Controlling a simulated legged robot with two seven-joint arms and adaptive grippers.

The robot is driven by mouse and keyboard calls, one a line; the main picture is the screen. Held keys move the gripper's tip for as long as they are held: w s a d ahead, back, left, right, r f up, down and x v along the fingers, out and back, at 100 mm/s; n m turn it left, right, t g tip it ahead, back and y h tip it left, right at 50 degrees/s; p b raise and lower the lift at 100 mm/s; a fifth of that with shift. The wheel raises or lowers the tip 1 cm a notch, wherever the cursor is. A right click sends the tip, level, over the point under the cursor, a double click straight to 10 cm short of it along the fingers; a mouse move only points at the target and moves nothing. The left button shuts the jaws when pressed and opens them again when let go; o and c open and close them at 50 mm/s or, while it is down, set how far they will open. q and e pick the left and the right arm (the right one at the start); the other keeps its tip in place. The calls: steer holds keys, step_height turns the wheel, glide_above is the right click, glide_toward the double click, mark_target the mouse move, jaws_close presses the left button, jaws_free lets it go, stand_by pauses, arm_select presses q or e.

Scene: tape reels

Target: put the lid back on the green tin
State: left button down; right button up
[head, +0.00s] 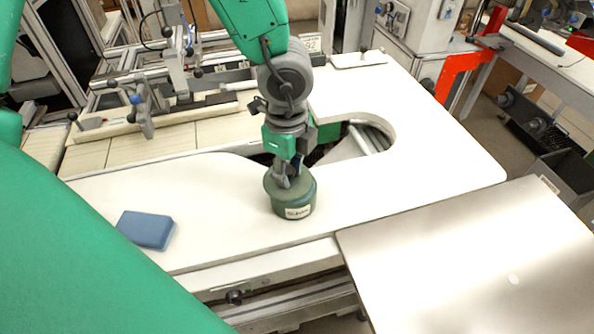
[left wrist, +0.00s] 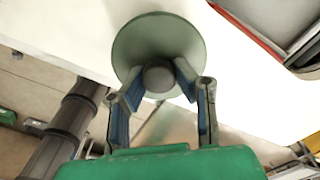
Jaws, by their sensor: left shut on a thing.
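The green tin (head: 298,211) stands upright on the white worktop near its front edge, with a pale label on its side. The grey-green lid (head: 269,186) is at the tin's top, set slightly to the left in the head view; I cannot tell whether it is fully seated. My left gripper (head: 287,180) points down, shut on the lid's knob. In the left wrist view the fingers (left wrist: 158,80) flank the dark round knob (left wrist: 158,75), with the round lid (left wrist: 158,38) beyond it, hiding the tin. My right gripper is not in view.
A blue box-like block (head: 146,229) lies on the white worktop (head: 430,165) to the left. Behind the tin is a cut-out in the worktop (head: 372,130). A metal plate (head: 480,260) is at front right. Fixtures stand at the back left.

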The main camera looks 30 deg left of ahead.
mark_target(305, 187)
arm_select(q)
steer(key=shift+a+f, duration=0.1)
steer(key=shift+a, duration=0.35)
steer(key=shift+d, duration=0.75)
steer(key=shift+d+r, duration=0.25)
steer(key=shift+d, duration=0.55)
steer(key=shift+a+f, duration=0.15)
steer(key=shift+a, duration=0.5)
steer(key=shift+d, duration=1.25)
steer(key=shift+a, duration=0.9)
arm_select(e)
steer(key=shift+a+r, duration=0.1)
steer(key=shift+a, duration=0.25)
